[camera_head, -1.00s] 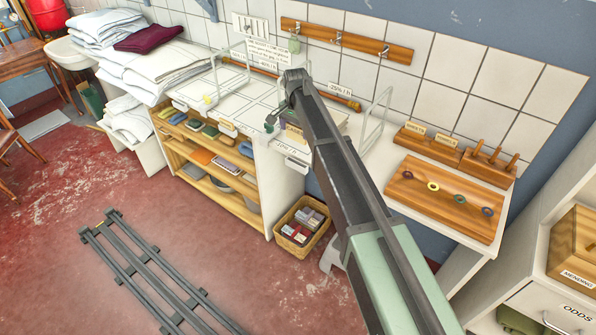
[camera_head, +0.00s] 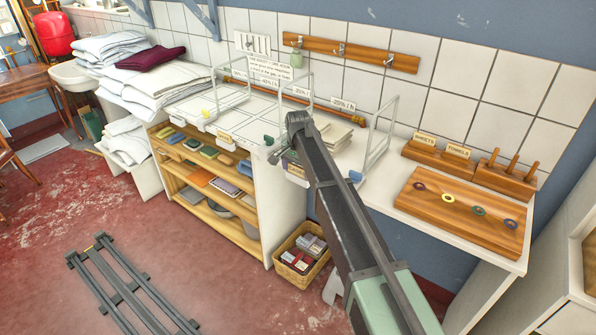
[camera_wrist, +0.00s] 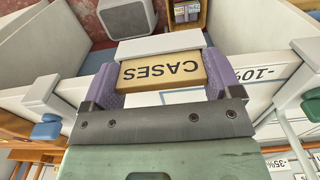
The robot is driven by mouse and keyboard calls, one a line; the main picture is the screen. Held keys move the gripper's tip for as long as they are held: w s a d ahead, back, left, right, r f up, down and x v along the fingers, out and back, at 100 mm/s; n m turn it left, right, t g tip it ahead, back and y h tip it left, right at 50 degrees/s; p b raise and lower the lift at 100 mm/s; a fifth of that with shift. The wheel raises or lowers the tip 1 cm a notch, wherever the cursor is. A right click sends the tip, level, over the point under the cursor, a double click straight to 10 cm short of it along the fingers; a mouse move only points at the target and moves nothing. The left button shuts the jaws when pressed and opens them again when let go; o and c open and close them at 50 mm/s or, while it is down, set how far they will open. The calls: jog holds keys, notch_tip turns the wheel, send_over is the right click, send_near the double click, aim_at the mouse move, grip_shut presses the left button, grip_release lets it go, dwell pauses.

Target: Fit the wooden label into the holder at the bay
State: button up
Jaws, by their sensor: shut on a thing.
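The wooden label (camera_wrist: 162,70), a pale block reading "CASES", shows upside down in the wrist view. My gripper (camera_wrist: 160,78) is shut on it, with one purple finger at each end. A white holder (camera_wrist: 160,46) lies directly beyond the label's far edge, at the front of the bay. The two look close together; I cannot tell whether they touch or whether any of the label is inside.
Wire dividers (camera_head: 378,130) stand on the counter, with coloured end blocks. One blue block (camera_wrist: 46,131) is left of my gripper. A "-10%" card (camera_wrist: 262,74) is right of it. A ring board (camera_head: 460,208) and wooden "SHEETS" and "TOWELS" signs (camera_head: 440,150) are at the right.

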aim_at(299, 168)
jog(key=o, duration=0.7)
notch_tip(299, 168, up, 12)
jog(key=p, duration=1.2)
jog(key=shift+r+p, duration=0.15)
jog(key=shift+p, duration=0.15)
jog(key=s+d+n, duration=0.2)
jog(key=s+d, duration=0.5)
jog(key=s, duration=0.4)
jog(key=s+d+n, duration=0.2)
jog(key=s+d, duration=0.6)
jog(key=s, duration=0.4)
jog(key=s+d+n, duration=0.2)
jog(key=s+d, duration=0.6)
jog(key=s, duration=0.4)
jog(key=shift+d, duration=0.1)
